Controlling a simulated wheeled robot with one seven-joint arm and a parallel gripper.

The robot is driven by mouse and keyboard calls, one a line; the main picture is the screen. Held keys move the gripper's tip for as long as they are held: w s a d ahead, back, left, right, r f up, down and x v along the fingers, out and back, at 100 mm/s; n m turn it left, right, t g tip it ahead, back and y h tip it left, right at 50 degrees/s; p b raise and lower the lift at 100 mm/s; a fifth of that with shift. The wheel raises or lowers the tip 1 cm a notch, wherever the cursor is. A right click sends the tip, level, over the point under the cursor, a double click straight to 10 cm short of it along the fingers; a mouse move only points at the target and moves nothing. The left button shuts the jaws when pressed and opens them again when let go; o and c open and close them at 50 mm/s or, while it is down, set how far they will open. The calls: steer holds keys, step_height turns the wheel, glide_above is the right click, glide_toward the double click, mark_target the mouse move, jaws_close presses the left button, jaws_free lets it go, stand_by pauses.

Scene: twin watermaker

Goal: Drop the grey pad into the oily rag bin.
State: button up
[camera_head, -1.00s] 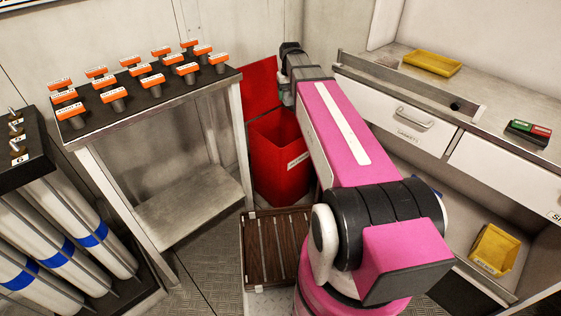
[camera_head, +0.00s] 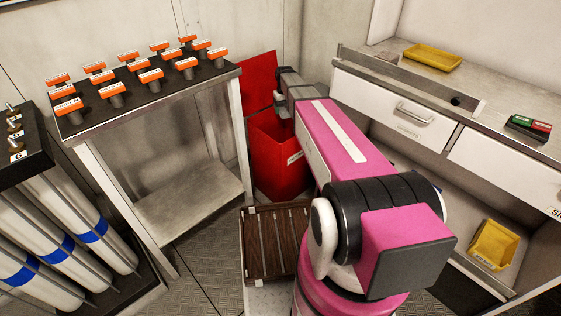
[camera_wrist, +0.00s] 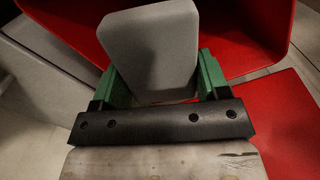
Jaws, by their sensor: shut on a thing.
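The grey pad (camera_wrist: 150,45) is a thick block with rounded corners, held upright between the green fingers of my gripper (camera_wrist: 162,82) in the wrist view. The gripper is shut on it. The red oily rag bin (camera_head: 282,165) stands on the floor beyond my arm in the head view, its red lid (camera_head: 259,82) raised. The bin (camera_wrist: 250,28) also shows behind and around the pad in the wrist view, so the pad is over or close to its opening; the exact height is unclear.
A metal stand (camera_head: 240,120) with several orange-tagged items is close left of the bin. A counter with drawers (camera_head: 395,112) is to the right, bearing a yellow tray (camera_head: 432,57). A brown slatted crate (camera_head: 262,250) sits in front of the bin.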

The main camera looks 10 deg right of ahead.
steer(key=shift+f, duration=2.35)
steer(key=o, duration=1)
steer(key=shift+r, duration=0.1)
step_height(320, 180, up, 11)
steer(key=shift+f, duration=0.2)
steer(key=shift+s, duration=0.1)
